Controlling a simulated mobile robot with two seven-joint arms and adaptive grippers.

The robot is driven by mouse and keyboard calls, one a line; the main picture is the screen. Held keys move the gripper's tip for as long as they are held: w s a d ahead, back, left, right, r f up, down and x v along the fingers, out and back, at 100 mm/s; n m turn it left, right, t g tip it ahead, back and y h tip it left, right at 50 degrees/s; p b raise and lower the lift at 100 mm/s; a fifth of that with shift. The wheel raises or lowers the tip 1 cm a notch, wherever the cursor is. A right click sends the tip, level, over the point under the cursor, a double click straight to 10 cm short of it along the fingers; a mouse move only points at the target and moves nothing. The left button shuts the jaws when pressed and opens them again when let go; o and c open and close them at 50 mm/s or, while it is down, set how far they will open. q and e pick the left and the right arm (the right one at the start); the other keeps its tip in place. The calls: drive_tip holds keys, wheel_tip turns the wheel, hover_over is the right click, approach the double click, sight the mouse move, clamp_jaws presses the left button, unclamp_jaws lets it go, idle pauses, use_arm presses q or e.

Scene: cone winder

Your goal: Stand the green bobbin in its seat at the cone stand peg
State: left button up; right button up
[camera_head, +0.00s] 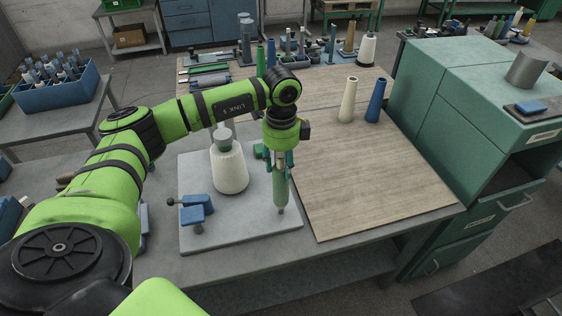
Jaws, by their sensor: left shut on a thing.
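My left gripper (278,157) points down over the right part of the pale grey plate (245,222). It is shut on the green bobbin (281,190), a slim upright piece hanging below the fingers. The bobbin's upper end is hidden between the fingers. A small grey end shows at its bottom, close over the plate; I cannot tell whether this is the bobbin's tip or a peg, or whether it touches. A cream cone (230,170) with a grey top stands on the same plate, left of the bobbin. My right gripper is out of view.
A blue clamp (197,211) sits at the plate's front left. A wooden board (365,185) lies to the right, mostly bare, with a cream cone (348,100) and a blue cone (376,101) at its back. A green cabinet (470,100) bounds the right side.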

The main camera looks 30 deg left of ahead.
use_arm(q)
drive_tip(key=shift+f+b, duration=1.2)
drive_tip(key=shift+f, duration=0.6)
drive_tip(key=o, duration=1.1)
wheel_tip(320, 180, up, 12)
drive_tip(key=shift+r, duration=0.1)
idle(0.3)
